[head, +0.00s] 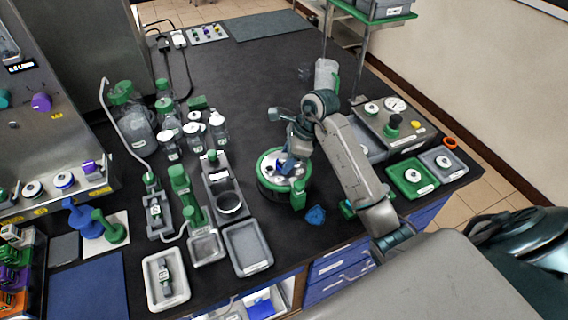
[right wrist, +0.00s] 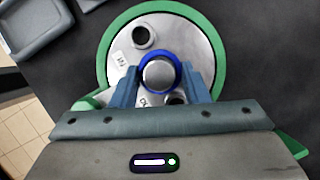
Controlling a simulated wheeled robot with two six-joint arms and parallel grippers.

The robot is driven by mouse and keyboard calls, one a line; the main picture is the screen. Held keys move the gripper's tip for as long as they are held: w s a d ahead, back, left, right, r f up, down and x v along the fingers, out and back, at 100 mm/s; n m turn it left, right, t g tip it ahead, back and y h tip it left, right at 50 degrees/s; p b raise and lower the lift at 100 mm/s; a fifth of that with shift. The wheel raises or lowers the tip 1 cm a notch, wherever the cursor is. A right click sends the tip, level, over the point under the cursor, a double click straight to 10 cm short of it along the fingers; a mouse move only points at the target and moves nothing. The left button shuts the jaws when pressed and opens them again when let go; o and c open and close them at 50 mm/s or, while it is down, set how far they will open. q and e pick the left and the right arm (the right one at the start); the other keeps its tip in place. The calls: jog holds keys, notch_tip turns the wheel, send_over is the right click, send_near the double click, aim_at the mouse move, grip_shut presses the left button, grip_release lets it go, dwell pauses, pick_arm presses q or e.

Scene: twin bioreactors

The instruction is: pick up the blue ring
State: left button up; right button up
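The blue ring (right wrist: 158,55) sits around a round metal knob or port (right wrist: 159,75) on the silver lid of a green-rimmed vessel (right wrist: 219,50), seen in the right wrist view. In the head view this vessel (head: 265,183) stands on the dark bench, left of my right forearm. My right gripper (head: 287,163) reaches down over its lid. In the right wrist view its two blue-grey fingers (right wrist: 160,80) stand apart, one on each side of the ring. I cannot tell whether they touch it. The ring is hard to separate from the fingers in the head view. My left gripper is out of view.
A grey tray (head: 247,262) and a black-and-grey stand (head: 222,180) are left of the vessel. A crumpled blue item (head: 316,215) lies at its front right. Green (head: 432,184) and grey trays stand at the right. The bench behind the vessel is largely clear.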

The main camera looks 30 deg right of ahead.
jog(key=c, duration=0.3)
jog(key=shift+r, duration=0.1)
